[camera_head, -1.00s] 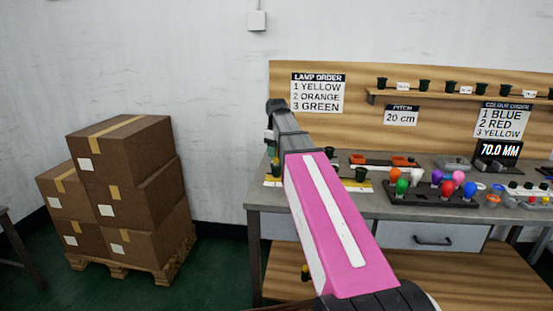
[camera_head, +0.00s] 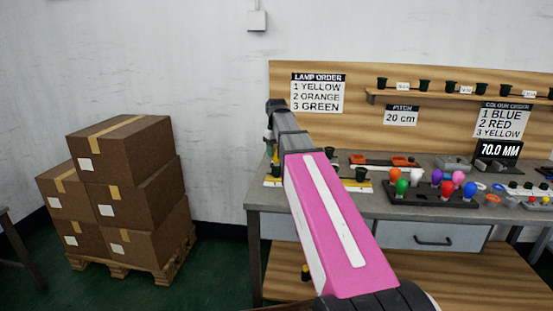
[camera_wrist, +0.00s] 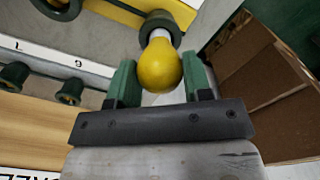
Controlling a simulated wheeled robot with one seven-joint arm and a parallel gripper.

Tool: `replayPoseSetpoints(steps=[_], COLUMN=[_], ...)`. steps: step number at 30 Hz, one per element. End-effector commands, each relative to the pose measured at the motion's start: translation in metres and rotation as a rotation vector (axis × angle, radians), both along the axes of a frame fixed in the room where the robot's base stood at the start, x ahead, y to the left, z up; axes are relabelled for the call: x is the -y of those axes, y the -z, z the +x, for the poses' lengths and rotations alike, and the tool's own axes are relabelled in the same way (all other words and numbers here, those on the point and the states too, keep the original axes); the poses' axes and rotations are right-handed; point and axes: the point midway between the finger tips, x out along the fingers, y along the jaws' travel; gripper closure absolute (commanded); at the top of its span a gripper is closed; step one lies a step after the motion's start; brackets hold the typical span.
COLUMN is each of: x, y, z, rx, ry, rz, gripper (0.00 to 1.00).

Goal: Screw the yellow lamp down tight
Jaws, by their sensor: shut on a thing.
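The yellow lamp (camera_wrist: 159,68) is between the two green fingers of my gripper (camera_wrist: 160,80) in the wrist view. My gripper is shut on its round bulb. The lamp's pale neck points into the mouth of a dark green socket (camera_wrist: 160,25) on a yellow strip. The lamp and socket look in line; how deep the thread sits is hidden. In the head view my arm covers most of this spot, and the lamp cannot be made out clearly.
Another dark socket (camera_wrist: 58,7) sits on the same strip. The workbench (camera_head: 340,200) carries a rack of coloured lamps (camera_head: 430,205) to the right. A lamp order sign (camera_head: 317,93) hangs on the backboard. Stacked boxes (camera_head: 130,200) stand on a pallet at left.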

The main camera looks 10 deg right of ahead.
Motion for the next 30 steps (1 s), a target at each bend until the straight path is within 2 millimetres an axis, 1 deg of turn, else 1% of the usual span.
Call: replayPoseSetpoints(steps=[5, 12, 16, 19, 27, 30], x=[0.0000, 0.0000, 0.0000, 0.0000, 0.0000, 0.0000], y=[0.0001, 0.0005, 0.0006, 0.0007, 0.0007, 0.0008], z=[0.0000, 0.0000, 0.0000, 0.0000, 0.0000, 0.0000], rx=[0.000, 0.000, 0.000, 0.000, 0.000, 0.000], ry=[0.029, 0.274, 0.372, 0.400, 0.405, 0.458], rz=[0.000, 0.000, 0.000, 0.000, 0.000, 0.000], gripper=[0.72, 0.72, 0.72, 0.72, 0.72, 0.72])
